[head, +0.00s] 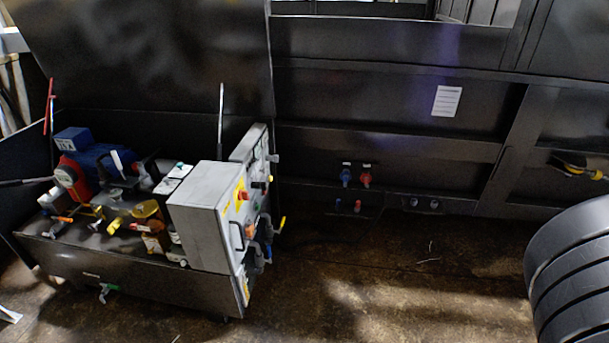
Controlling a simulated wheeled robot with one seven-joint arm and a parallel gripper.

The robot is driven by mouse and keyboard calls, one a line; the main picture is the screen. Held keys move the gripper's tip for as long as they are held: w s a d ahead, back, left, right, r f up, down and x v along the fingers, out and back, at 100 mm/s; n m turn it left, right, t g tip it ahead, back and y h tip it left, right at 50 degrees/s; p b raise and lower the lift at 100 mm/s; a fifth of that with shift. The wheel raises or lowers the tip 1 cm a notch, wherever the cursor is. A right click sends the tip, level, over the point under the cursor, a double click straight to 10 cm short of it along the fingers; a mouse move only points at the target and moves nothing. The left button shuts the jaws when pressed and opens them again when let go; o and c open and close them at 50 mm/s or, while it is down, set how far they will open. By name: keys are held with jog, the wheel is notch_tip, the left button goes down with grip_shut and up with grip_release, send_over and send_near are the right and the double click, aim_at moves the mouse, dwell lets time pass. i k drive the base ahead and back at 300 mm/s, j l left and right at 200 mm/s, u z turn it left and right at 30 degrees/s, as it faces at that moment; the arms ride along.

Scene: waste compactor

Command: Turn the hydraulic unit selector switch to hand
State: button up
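The hydraulic unit (120,215) stands at the left in the head view, in a dark open tray under a raised lid. A grey control box (205,215) stands at its right end. The box's right face is seen at a steep angle and carries a red knob on yellow (243,195), an orange-red knob (249,231) and other small controls. A second grey panel (250,148) behind it also bears small knobs. I cannot tell which control is the selector switch, nor its position. My gripper is not in view.
A dark wall with blue and red fittings (356,177) runs behind. Pipes and a yellow handle (282,223) stick out right of the box. A dark ribbed rounded shape (575,265) fills the lower right; I cannot tell what it is. The floor between (400,290) is mostly clear.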

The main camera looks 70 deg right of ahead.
aim_at(263, 185)
jog(key=z, duration=1.15)
jog(key=i+l, duration=0.55)
jog(key=l, duration=0.15)
jog(key=i+l, duration=1.1)
jog(key=l, duration=0.25)
